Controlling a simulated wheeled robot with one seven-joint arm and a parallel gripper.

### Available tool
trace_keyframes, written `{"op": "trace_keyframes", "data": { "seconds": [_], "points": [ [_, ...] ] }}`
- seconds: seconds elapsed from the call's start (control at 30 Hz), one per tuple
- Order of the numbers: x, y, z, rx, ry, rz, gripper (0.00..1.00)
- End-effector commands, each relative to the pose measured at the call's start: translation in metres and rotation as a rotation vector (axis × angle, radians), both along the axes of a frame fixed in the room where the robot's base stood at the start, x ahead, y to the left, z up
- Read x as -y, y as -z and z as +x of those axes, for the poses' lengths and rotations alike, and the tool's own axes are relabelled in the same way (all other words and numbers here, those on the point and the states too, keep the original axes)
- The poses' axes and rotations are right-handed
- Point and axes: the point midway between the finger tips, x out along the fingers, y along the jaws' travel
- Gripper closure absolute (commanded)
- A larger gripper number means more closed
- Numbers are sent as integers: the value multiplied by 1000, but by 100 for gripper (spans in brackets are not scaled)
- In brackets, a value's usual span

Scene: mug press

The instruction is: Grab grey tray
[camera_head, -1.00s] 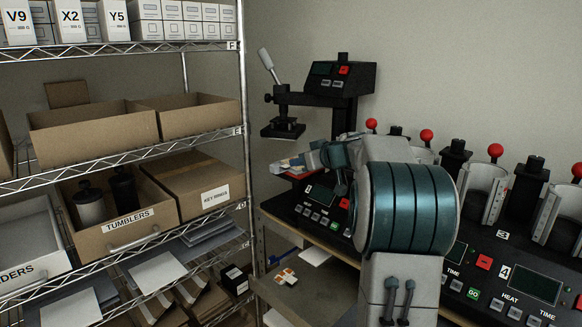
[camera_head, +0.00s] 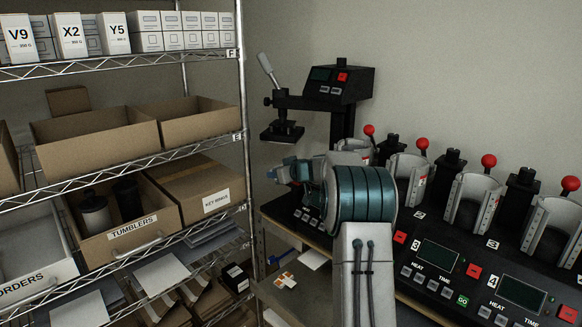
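A grey tray-like bin (camera_head: 62,233) labelled "ORDERS" stands at the left edge on the wire shelf, partly cut off by the picture. It looks empty where its inside shows. My gripper (camera_head: 280,171) is at the far end of my arm, in front of the tall black press on the right side, well apart from the grey bin. My own wrist partly hides it, and its fingers are too small to read.
A cardboard "TUMBLERS" box (camera_head: 158,226) holding dark and light tumblers and a "KEY RINGS" box (camera_head: 190,185) share the shelf. Mug presses with red knobs (camera_head: 488,161) line the bench at right. The tall press (camera_head: 338,85) stands behind my gripper.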

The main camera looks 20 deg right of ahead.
Motion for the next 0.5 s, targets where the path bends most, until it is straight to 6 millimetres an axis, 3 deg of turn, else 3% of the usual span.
{"op": "trace_keyframes", "data": {
  "seconds": [0.37,0.5],
  "points": [
    [-2,4,9,0,1,-1,71],
    [-2,4,9,0,1,-1,100]
  ]
}}
